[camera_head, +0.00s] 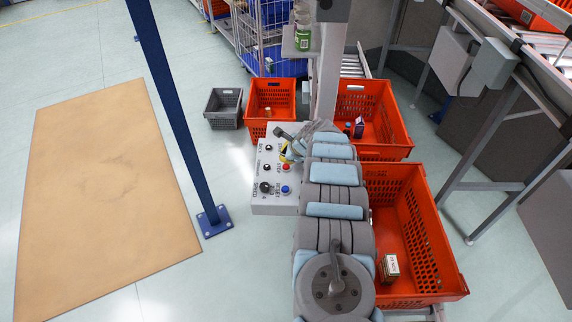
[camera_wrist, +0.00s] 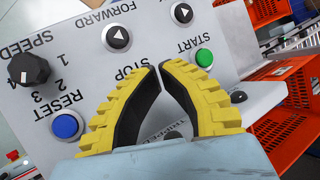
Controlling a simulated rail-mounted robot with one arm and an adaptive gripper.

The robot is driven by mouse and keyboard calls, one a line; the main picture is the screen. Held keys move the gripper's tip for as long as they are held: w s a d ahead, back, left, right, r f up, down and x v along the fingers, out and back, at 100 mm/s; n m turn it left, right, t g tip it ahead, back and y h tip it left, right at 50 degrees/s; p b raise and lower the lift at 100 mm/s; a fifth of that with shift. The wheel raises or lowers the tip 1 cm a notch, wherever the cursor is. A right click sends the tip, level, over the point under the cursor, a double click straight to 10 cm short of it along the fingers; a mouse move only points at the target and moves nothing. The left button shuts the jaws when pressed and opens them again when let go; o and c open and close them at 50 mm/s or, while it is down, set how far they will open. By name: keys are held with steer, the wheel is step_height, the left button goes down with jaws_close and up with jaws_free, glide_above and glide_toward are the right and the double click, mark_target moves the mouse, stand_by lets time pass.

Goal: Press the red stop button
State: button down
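A light grey control panel (camera_head: 262,205) shows in the head view with a red stop button (camera_head: 285,167) in its right column, above a blue reset button (camera_head: 285,190). In the wrist view the panel's lettering is upside down and the word STOP shows just beside the fingertips. The red button is hidden there, apparently behind the fingers. My gripper (camera_wrist: 158,68) has yellow ribbed fingers with their tips together, empty, over the panel. In the head view my gripper (camera_head: 286,153) is just above the red button and partly covered by the arm. Contact cannot be told.
A green start button (camera_wrist: 204,57), black arrow buttons (camera_wrist: 117,38) and a black speed knob (camera_wrist: 28,68) surround the fingers. Orange totes (camera_head: 440,245) stand right of and behind the panel. A blue post (camera_head: 185,120) stands left, beside a brown floor sheet (camera_head: 100,190).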

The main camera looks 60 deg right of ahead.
steer(key=shift+r+p, duration=0.3)
steer(key=shift+r, duration=1)
